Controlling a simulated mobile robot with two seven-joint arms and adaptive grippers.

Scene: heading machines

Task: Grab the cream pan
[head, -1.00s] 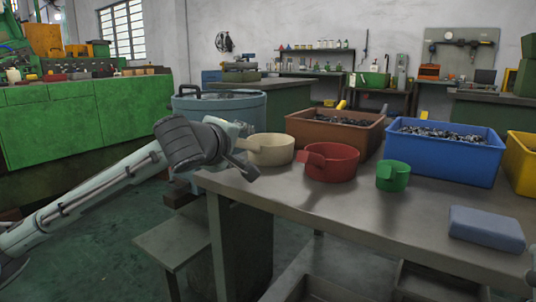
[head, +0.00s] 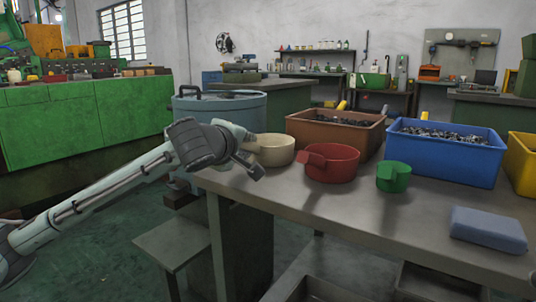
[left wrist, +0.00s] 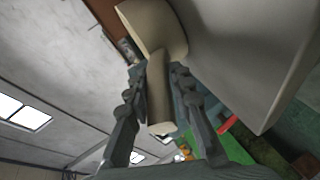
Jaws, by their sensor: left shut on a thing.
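The cream pan (head: 275,150) is at the left end of the grey table, in front of the brown bin. In the left wrist view the pan's bowl (left wrist: 155,28) is at the top and its handle (left wrist: 159,92) runs down between the fingers. My left gripper (left wrist: 160,85) is shut on that handle. In the head view the left gripper (head: 250,141) meets the pan's left side, and its fingers are mostly hidden behind my wrist. I cannot tell whether the pan is clear of the tabletop.
A red pan (head: 333,163) and a green pan (head: 393,177) stand to the right on the table (head: 340,207). A brown bin (head: 320,134) and a blue bin (head: 440,158) stand behind them. A blue-grey block (head: 489,230) lies at the front right. A blue drum (head: 222,112) stands behind the arm.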

